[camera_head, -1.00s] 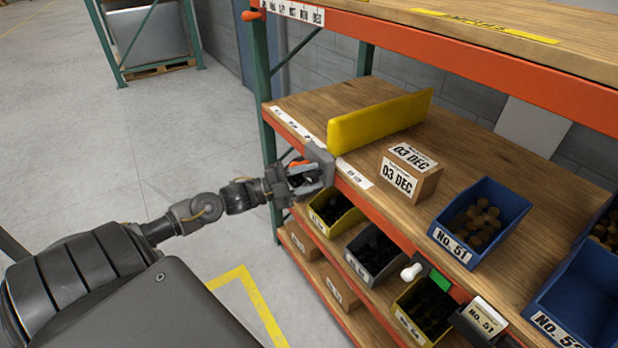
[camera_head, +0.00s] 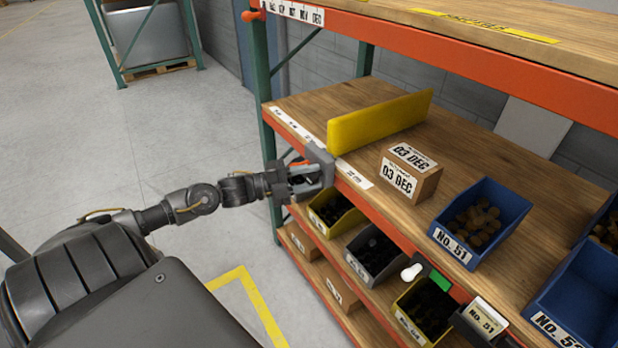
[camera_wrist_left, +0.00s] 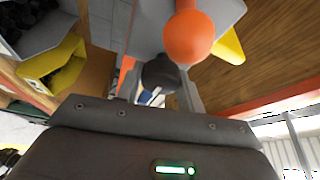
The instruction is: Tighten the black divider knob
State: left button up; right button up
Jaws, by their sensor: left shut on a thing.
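The yellow divider (camera_head: 380,120) stands upright on the middle shelf. Its grey clamp bracket (camera_head: 319,158) sits on the orange front edge of the shelf. My left gripper (camera_head: 306,180) is at the bracket, shut on the black divider knob (camera_wrist_left: 160,73). In the left wrist view the dark knob shows between the fingers, partly hidden by them and by an orange ball-ended handle (camera_wrist_left: 188,38) nearer the camera. In the head view the gripper mostly covers the knob. My right gripper is not in view.
A small box marked 03 DEC (camera_head: 410,175) and blue bins (camera_head: 480,222) stand on the same shelf. A yellow bin (camera_head: 336,213) and a grey bin (camera_head: 374,257) sit below, close to the gripper. The floor at left is open.

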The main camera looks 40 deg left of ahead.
aim_at(307, 179)
pick_arm(q)
jog(key=o, duration=0.7)
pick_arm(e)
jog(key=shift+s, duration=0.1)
pick_arm(q)
jog(key=shift+s+a+f, duration=0.1)
jog(key=shift+s+a, duration=0.2)
jog(key=shift+s, duration=0.05)
jog(key=v, duration=0.5)
jog(key=shift+s+a, duration=0.1)
jog(key=shift+s, duration=0.05)
jog(key=shift+v, duration=2.25)
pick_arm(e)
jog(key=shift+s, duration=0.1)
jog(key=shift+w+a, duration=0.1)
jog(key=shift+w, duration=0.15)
